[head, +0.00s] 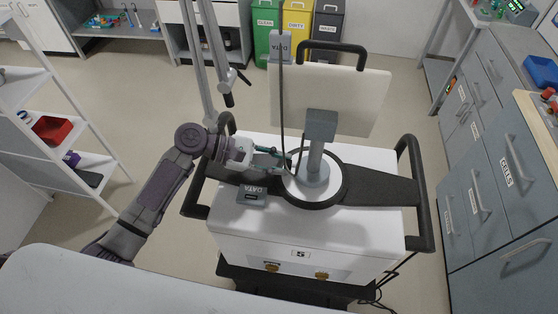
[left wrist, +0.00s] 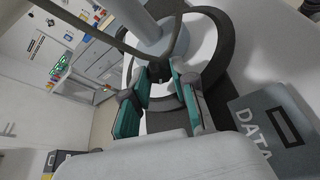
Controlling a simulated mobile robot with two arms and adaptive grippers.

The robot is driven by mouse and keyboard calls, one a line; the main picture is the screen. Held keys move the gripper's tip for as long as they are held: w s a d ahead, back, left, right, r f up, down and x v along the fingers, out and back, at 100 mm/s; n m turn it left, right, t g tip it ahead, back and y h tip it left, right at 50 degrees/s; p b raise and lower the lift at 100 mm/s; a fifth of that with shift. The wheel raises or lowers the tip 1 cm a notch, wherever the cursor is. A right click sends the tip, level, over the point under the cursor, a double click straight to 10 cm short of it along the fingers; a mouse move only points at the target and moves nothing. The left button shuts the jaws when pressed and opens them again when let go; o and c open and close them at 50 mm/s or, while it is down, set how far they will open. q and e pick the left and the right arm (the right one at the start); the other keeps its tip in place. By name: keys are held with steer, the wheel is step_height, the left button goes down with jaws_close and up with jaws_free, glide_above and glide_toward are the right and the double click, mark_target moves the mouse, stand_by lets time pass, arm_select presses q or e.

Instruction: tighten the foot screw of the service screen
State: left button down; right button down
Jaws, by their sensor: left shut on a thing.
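The service screen (head: 345,100) stands on a grey post on the white cart, its pale panel tilted with a black handle on top. The post rises from a round metal foot (head: 313,184) with a black ring around it. My left gripper (head: 281,161) reaches in from the left to the side of the foot. In the left wrist view its teal-padded fingers (left wrist: 160,80) are closed around the small dark foot screw (left wrist: 158,71) beside the post. The fingers hide most of the screw. My right gripper is in neither view.
A grey DATA box (head: 252,194) sits on the cart top near my left gripper, and another DATA box (head: 280,46) is at the panel's upper left. A dark cable runs between them, past the post. Black cart handles (head: 417,195) stick up at the sides.

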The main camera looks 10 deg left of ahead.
arm_select(q)
steer(key=c, duration=0.9)
jaws_free()
steer(key=v, duration=1.2)
